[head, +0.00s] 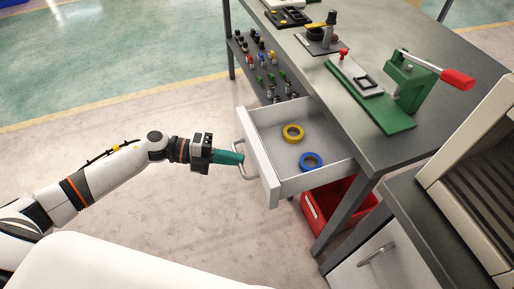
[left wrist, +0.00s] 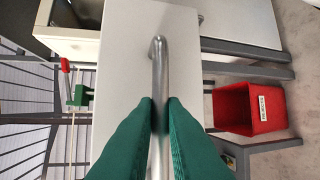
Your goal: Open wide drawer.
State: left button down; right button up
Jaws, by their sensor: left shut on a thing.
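The wide drawer (head: 268,190) under the grey workbench is pulled out, and its inside shows in the head view. A yellow tape ring (head: 293,133) and a blue tape ring (head: 311,161) lie in it. My left gripper (head: 238,158) is at the drawer front and shut on the metal handle (head: 241,172). In the left wrist view, the green fingertips (left wrist: 160,105) close on either side of the handle bar (left wrist: 159,62), in front of the pale drawer front (left wrist: 125,60). My right gripper is not in view.
A red bin (head: 335,205) stands under the bench, below the drawer. A green press (head: 405,85) with a red-tipped lever is on the bench top (head: 305,70). A second handle (head: 376,254) is on a white cabinet at lower right. The floor left of the drawer is clear.

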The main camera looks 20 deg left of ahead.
pick_arm(q)
jog(key=shift+s+a, duration=0.8)
jog(key=shift+a, duration=0.25)
jog(key=shift+s+a, duration=0.75)
jog(key=shift+a, duration=0.3)
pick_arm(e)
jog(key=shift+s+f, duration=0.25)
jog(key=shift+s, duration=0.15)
pick_arm(q)
jog(key=c, duration=1.5)
grip_release()
jog(key=v, duration=1.2)
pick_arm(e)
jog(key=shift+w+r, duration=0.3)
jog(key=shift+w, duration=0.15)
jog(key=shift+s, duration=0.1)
